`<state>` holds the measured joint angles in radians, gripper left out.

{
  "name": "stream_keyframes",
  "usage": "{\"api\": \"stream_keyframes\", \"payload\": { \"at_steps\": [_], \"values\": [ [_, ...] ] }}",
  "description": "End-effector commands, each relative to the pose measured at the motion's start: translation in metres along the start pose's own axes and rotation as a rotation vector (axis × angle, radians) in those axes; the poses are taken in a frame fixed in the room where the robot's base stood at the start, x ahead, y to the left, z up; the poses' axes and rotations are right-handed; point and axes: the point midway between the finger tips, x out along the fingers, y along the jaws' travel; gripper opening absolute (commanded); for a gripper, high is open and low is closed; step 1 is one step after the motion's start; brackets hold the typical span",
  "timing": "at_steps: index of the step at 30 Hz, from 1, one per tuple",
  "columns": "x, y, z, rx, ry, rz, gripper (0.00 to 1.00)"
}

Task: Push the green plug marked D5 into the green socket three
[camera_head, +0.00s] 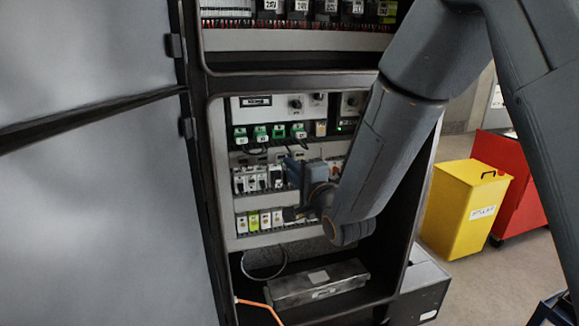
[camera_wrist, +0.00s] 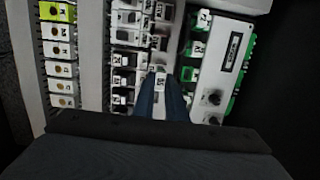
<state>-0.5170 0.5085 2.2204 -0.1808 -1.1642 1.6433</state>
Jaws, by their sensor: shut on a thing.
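My gripper (camera_head: 296,170) is inside the open cabinet, in front of the middle row of modules. In the wrist view its two blue fingers (camera_wrist: 163,98) are shut on a small plug (camera_wrist: 160,80) with a white, dark-marked label facing the camera. The label is too small to read surely, and little of the plug's body shows. A row of green sockets (camera_head: 279,132) runs above my gripper in the head view. In the wrist view the green row (camera_wrist: 196,48) lies to the right of the held plug, apart from it. The socket numbers are not clearly legible.
Modules and breakers (camera_wrist: 123,60) stand close to the fingers. A lower row has white and yellow-green blocks (camera_head: 265,220). A metal box (camera_head: 318,284) lies at the cabinet bottom. The grey door (camera_head: 90,200) is at left. A yellow bin (camera_head: 462,210) stands outside.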

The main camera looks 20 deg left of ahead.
Motion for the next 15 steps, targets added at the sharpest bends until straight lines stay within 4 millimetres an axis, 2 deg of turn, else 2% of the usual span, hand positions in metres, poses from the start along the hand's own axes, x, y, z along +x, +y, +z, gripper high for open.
{"api": "stream_keyframes", "payload": {
  "at_steps": [9, 15],
  "values": [
    [-0.023, -0.001, 0.003, 0.0, 0.0, 0.0, 0.0],
    [-0.032, 0.0, 0.004, 0.0, 0.0, 0.0, 0.0]
  ]
}}
